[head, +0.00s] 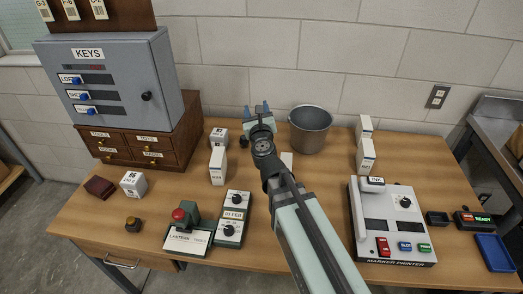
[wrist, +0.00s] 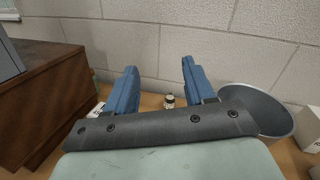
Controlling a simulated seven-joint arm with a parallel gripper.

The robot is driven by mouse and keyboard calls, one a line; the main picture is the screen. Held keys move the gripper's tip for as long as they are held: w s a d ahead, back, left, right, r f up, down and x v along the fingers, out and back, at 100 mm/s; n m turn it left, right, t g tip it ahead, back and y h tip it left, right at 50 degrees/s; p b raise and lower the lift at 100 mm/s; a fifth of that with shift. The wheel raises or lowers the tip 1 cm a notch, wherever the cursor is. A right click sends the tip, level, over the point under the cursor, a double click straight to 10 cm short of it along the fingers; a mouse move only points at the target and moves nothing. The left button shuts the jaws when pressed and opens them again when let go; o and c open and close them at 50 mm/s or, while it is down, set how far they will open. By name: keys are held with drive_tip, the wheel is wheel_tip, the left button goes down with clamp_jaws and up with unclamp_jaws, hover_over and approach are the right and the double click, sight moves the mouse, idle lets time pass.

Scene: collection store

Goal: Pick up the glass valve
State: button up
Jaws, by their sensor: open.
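My gripper (head: 257,109) is above the back middle of the wooden table, left of the grey bucket. In the wrist view its two blue fingers (wrist: 157,82) stand wide apart with nothing between them. A small pale object with a dark part (wrist: 169,101) shows beyond and below the fingers, near the wall; it may be the glass valve, but it is too small to be sure. In the head view a dark rounded thing (head: 244,141) shows just left of my wrist, partly hidden. My arm hides part of the table behind it.
The bucket (head: 310,130) stands close on the right. White boxes (head: 217,167) stand left and right. The wooden drawers (head: 150,145) carry a grey key cabinet (head: 115,85). A lantern tester (head: 187,232) and marker printer (head: 392,222) occupy the front. The wall (head: 280,50) is close behind.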

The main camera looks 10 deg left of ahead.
drive_tip(key=shift+s+d+f+m+h, duration=0.1)
drive_tip(key=shift+d+f+m+h, duration=0.35)
drive_tip(key=shift+f, duration=2.4)
drive_tip(key=shift+d+f+m+y, duration=0.15)
drive_tip(key=shift+f+m, duration=0.6)
drive_tip(key=shift+f, duration=2.15)
drive_tip(key=shift+s+d+f+m+h, duration=0.1)
drive_tip(key=shift+d+f+m+h, duration=0.35)
drive_tip(key=shift+f, duration=2.4)
drive_tip(key=w, duration=0.2)
drive_tip(key=w+a, duration=0.1)
drive_tip(key=w, duration=0.4)
drive_tip(key=shift+w+a, duration=0.3)
clamp_jaws()
